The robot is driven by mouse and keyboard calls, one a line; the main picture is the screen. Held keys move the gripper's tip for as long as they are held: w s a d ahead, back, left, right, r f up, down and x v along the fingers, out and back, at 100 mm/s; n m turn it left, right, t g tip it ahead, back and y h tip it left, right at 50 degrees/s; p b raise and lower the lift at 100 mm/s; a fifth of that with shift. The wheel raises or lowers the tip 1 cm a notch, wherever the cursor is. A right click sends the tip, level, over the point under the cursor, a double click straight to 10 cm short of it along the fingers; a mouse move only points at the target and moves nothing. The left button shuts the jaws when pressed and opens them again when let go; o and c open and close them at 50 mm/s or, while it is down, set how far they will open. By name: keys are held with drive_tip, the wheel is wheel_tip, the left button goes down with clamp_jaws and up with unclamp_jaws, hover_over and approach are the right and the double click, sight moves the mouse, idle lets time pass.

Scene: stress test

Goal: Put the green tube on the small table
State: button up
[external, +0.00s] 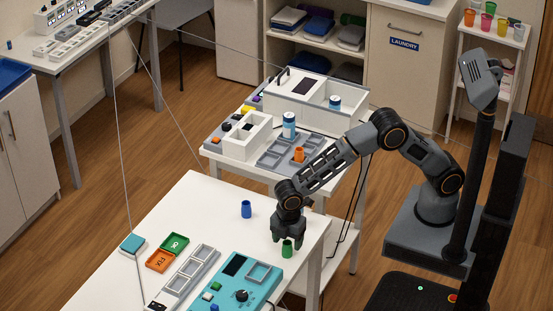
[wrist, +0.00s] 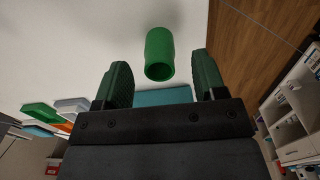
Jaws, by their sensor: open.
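The green tube (external: 287,249) stands on the white table (external: 205,200) near its right edge. In the wrist view the green tube (wrist: 159,52) shows between and just beyond the open fingers (wrist: 161,68), with gaps on both sides. Nothing is held. A smaller table (external: 213,158) stands behind the white table and carries trays, boxes and an orange tube (external: 299,155).
A blue tube (external: 246,209) stands on the white table, left of my gripper. A teal device (external: 235,285) with a dial, a grey tray (external: 187,278), and green (external: 175,245) and orange (external: 160,261) bins lie in front and to the left.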

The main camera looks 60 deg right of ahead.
sight(287, 247)
drive_tip(key=shift+a+f, duration=0.1)
drive_tip(key=shift+f, duration=1.65)
drive_tip(key=c, duration=1)
drive_tip(key=shift+c, duration=0.3)
drive_tip(key=shift+r, duration=0.1)
